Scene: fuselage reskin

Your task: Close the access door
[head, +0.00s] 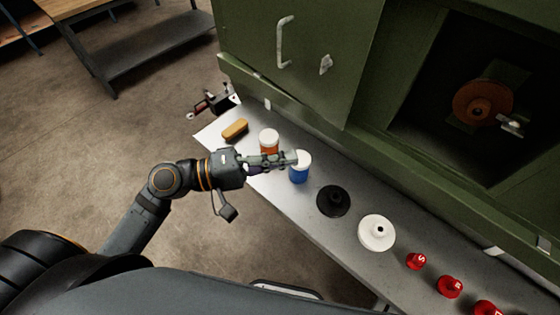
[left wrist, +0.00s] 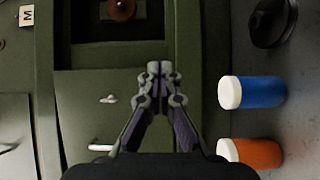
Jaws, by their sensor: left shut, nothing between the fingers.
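The green access door (head: 305,60) stands swung open to the left of a dark square opening (head: 475,80). It carries a pale bar handle (head: 284,42) and a small latch (head: 326,64). In the left wrist view the door (left wrist: 115,110) lies behind my fingers, with the latch (left wrist: 108,99) and handle (left wrist: 99,147) to their left. My left gripper (head: 290,158) is shut and empty. In the head view it appears over the bench shelf, in front of the blue-bodied bottle and below the door. My right gripper is not in view.
The narrow grey shelf (head: 330,238) holds an orange bottle (head: 268,142), a blue bottle (head: 300,168), a tan brush-like block (head: 235,129), a black disc (head: 333,201), a white disc (head: 377,233) and several red knobs (head: 450,286). A reddish round part (head: 482,103) sits inside the opening.

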